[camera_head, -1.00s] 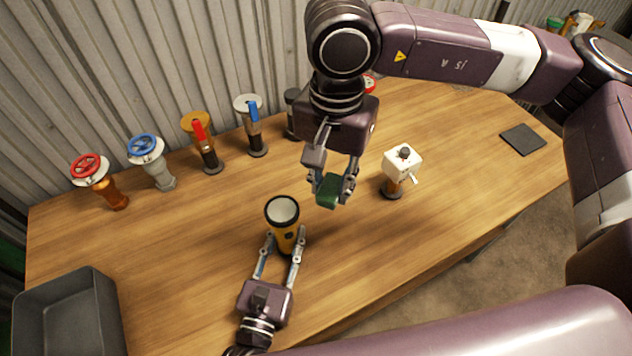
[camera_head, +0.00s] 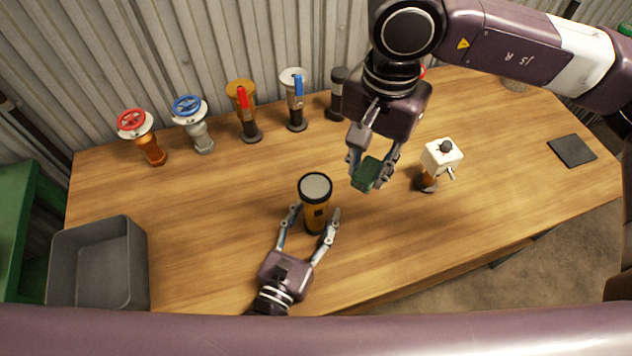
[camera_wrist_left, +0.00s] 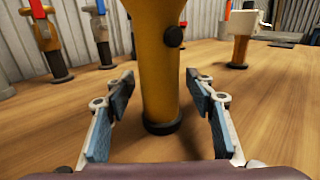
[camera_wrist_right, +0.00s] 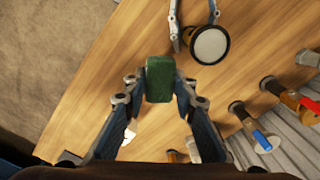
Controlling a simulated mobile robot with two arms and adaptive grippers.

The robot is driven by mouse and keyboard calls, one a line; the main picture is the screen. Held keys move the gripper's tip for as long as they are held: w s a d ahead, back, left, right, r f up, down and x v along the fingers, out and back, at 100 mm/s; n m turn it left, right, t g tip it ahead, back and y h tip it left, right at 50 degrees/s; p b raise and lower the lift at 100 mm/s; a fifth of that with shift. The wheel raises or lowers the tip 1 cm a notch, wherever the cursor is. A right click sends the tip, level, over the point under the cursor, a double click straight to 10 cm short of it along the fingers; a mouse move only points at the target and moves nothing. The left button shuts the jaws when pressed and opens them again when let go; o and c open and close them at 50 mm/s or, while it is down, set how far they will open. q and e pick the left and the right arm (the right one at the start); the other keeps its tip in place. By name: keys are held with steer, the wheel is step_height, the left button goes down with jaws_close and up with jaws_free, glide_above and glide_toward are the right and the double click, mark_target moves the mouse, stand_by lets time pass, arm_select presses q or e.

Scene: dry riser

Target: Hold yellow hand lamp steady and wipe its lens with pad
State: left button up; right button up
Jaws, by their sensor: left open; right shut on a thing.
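The yellow hand lamp (camera_head: 314,214) stands upright on the table with its pale lens facing up. It also shows in the left wrist view (camera_wrist_left: 157,70), and its lens shows in the right wrist view (camera_wrist_right: 210,45). My left gripper (camera_head: 308,222) is open, with its fingers on either side of the lamp's lower body; in the left wrist view gaps show beside the lamp. My right gripper (camera_head: 376,178) is shut on the green pad (camera_head: 366,173). It holds the pad above the table, to the right of the lamp and apart from it. The pad fills the fingertips in the right wrist view (camera_wrist_right: 160,78).
Several valve fittings, such as a red-wheeled one (camera_head: 140,135) and a blue-wheeled one (camera_head: 193,122), stand along the back. A white box-topped fitting (camera_head: 441,158) stands right of the pad. A grey bin (camera_head: 133,262) is at left, a dark mat (camera_head: 572,151) at right.

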arm_select(q)
steer(key=v, duration=1.2)
